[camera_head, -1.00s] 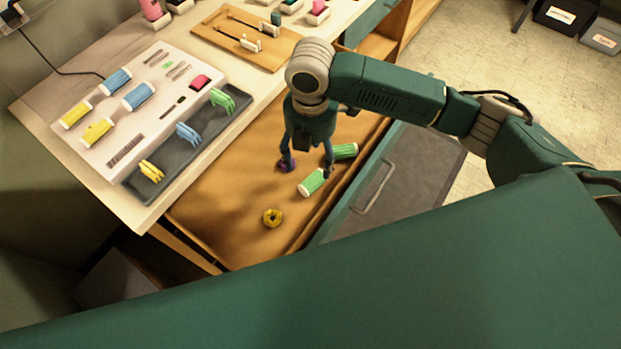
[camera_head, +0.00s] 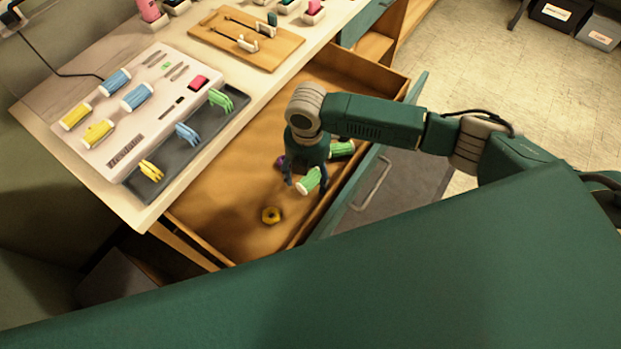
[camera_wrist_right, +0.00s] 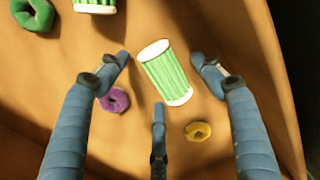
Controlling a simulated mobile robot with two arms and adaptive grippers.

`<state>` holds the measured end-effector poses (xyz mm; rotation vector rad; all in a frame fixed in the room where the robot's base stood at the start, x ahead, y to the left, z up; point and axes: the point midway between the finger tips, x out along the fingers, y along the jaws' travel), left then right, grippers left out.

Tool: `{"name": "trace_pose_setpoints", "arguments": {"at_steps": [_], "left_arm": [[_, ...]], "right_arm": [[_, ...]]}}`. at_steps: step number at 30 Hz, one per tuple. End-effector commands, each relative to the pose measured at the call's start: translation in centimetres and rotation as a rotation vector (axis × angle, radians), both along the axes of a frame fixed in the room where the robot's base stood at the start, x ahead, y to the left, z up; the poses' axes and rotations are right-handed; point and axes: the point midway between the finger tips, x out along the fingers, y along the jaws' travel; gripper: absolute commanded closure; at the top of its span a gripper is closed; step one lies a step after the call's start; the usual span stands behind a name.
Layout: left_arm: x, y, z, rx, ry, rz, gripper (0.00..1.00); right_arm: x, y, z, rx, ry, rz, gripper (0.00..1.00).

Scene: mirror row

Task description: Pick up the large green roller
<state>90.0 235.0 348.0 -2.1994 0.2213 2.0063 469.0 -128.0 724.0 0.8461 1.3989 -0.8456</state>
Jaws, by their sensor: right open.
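A green ribbed roller with white ends (camera_head: 310,181) lies in the open wooden drawer. In the right wrist view this roller (camera_wrist_right: 168,76) lies tilted between the spread fingers of my right gripper (camera_wrist_right: 163,80), with gaps on both sides. My right gripper (camera_head: 306,184) is open and over the roller in the head view, hiding part of it. A second green roller (camera_head: 342,149) lies further back along the drawer's right side; in the wrist view a green roller (camera_wrist_right: 97,4) is cut off at the top edge. My left gripper is not in view.
A yellow ring (camera_head: 271,215), a purple ring (camera_wrist_right: 116,100) and a green ring (camera_wrist_right: 33,14) lie in the drawer (camera_head: 240,190). The drawer's right wall is close to the rollers. The desk holds a white panel (camera_head: 160,90) with rollers, and a dark tray (camera_head: 205,131).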

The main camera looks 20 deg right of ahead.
Motion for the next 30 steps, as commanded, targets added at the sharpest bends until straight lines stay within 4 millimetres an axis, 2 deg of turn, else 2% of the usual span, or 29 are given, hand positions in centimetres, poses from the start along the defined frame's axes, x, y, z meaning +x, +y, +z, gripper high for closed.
{"name": "trace_pose_setpoints", "arguments": {"at_steps": [1, 8, 17, 22, 26, 30], "left_arm": [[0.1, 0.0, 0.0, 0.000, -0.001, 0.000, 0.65], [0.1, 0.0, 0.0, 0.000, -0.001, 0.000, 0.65], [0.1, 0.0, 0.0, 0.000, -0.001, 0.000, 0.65], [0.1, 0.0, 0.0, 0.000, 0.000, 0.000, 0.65], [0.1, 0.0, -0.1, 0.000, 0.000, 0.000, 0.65], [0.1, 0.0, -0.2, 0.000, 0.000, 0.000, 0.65]], "right_arm": [[0.0, 0.0, 0.0, 0.000, 0.000, 0.000, 0.35], [0.0, 0.0, 0.0, 0.000, 0.001, 0.000, 0.81], [0.0, 0.0, 0.2, 0.000, 0.000, 0.000, 0.83], [0.0, 0.0, 1.2, 0.001, 0.000, 0.000, 0.83], [0.1, 0.0, 3.2, 0.001, -0.004, 0.001, 0.83], [0.2, 0.0, 6.7, 0.002, -0.006, 0.002, 0.83]]}}
